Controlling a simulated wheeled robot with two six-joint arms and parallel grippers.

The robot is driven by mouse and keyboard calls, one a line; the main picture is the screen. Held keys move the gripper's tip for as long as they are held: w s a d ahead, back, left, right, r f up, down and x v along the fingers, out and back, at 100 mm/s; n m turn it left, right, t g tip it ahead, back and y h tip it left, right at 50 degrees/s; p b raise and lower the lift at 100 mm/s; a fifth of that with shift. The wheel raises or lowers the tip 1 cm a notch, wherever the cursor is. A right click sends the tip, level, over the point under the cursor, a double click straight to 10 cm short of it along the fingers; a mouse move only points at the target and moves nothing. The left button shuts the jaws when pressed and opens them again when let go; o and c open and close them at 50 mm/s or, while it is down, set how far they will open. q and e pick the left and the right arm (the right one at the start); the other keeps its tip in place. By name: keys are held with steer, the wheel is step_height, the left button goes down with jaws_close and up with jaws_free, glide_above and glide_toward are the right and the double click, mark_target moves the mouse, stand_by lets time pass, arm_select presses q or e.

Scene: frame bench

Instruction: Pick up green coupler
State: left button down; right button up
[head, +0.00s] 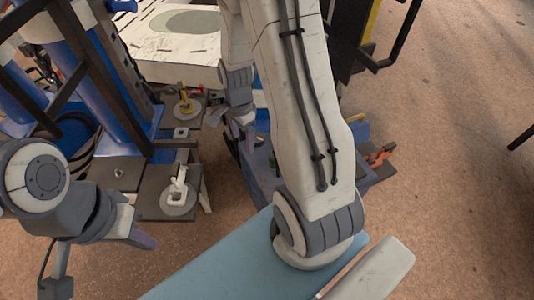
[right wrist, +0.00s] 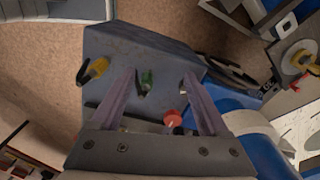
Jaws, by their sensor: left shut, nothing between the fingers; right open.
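The green coupler (right wrist: 147,79) shows in the right wrist view on a blue-grey surface (right wrist: 128,45). It appears between the fingers of my open right gripper (right wrist: 158,77), nearer the left finger, with no visible grip on it. My left gripper (head: 146,241) is shut and empty at the lower left, away from the coupler.
A yellow part (right wrist: 96,69) lies left of the coupler, and a red-topped part (right wrist: 172,118) lies nearer the gripper's palm. In the head view, dark plates with a white hook (head: 178,188) and a yellow fitting (head: 186,105) stand to the left. Open floor lies to the right.

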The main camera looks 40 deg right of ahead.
steer(key=d+f+m, duration=0.2)
steer(key=d, duration=0.1)
steer(key=s+d+f+m, duration=0.1)
steer(key=d+f+m, duration=0.1)
steer(key=d+f, duration=0.1)
steer(key=s+d+f+m, duration=0.1)
steer(key=d+f+m, duration=0.1)
steer(key=d+m, duration=0.1)
steer(key=shift+f, duration=0.2)
steer(key=shift+m, duration=0.4)
steer(key=f, duration=0.4)
steer(key=shift+s+d+f+b, duration=0.15)
steer(key=shift+d+f+b, duration=0.15)
steer(key=shift+d+f, duration=0.1)
steer(key=shift+f, duration=3.1)
jaws_close()
